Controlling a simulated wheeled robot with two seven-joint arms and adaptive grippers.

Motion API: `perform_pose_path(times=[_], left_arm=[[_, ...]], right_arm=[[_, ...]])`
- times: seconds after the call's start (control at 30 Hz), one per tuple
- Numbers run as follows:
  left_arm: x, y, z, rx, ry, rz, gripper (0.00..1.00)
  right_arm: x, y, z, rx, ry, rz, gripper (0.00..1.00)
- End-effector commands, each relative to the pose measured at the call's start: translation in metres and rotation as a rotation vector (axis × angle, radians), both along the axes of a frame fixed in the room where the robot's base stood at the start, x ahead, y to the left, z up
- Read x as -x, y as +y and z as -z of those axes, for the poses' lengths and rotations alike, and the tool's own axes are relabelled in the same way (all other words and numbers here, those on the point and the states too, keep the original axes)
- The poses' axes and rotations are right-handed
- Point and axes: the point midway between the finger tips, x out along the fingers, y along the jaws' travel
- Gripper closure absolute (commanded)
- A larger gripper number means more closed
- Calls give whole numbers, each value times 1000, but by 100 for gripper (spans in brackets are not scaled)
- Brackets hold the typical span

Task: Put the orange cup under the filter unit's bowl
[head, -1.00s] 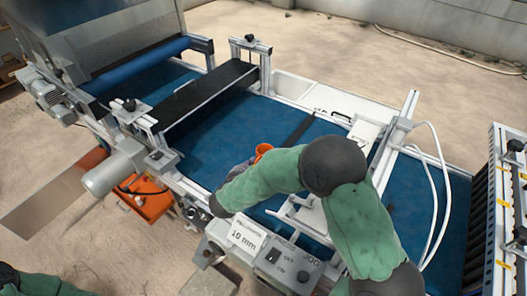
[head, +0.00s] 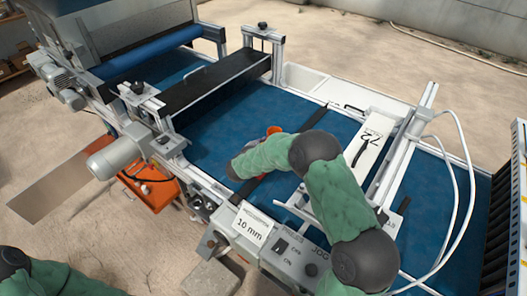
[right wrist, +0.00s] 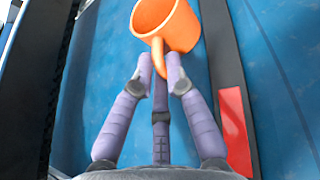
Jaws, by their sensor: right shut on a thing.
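The orange cup (head: 273,130) is over the blue belt in the head view, partly hidden by my right arm. In the right wrist view the cup (right wrist: 170,22) is tilted, its handle toward me. My right gripper (right wrist: 160,65) is shut on that handle. I cannot tell whether the cup touches the belt. A small grey and dark fitting (head: 201,207) on the machine's near side may be the filter unit; it is too small to make out a bowl. My left gripper is out of view; only part of the left arm shows at bottom left.
A dark strip (head: 312,120) crosses the blue belt (head: 225,145) beside the cup. A control box (head: 275,245) marked 10 mm stands at the near edge. A black cross-beam (head: 215,85) spans the belt at left. An orange box (head: 150,187) sits below the motor.

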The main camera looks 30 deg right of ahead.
Motion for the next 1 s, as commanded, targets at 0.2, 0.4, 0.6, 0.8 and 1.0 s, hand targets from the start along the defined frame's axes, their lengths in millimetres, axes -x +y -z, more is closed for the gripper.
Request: perform_pose_path(times=[0.2, 0.4, 0.6, 0.8, 1.0], left_arm=[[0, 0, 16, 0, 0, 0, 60], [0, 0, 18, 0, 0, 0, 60], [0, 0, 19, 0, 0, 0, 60], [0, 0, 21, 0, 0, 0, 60], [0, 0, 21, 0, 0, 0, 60]], right_arm=[[-4, -2, 32, 1, 3, -1, 100], [-5, -3, 37, 1, -1, 0, 100], [-5, -3, 38, 0, 0, 0, 100], [-4, -3, 39, 0, 0, 0, 61], [-4, -3, 39, 0, 0, 0, 61]])
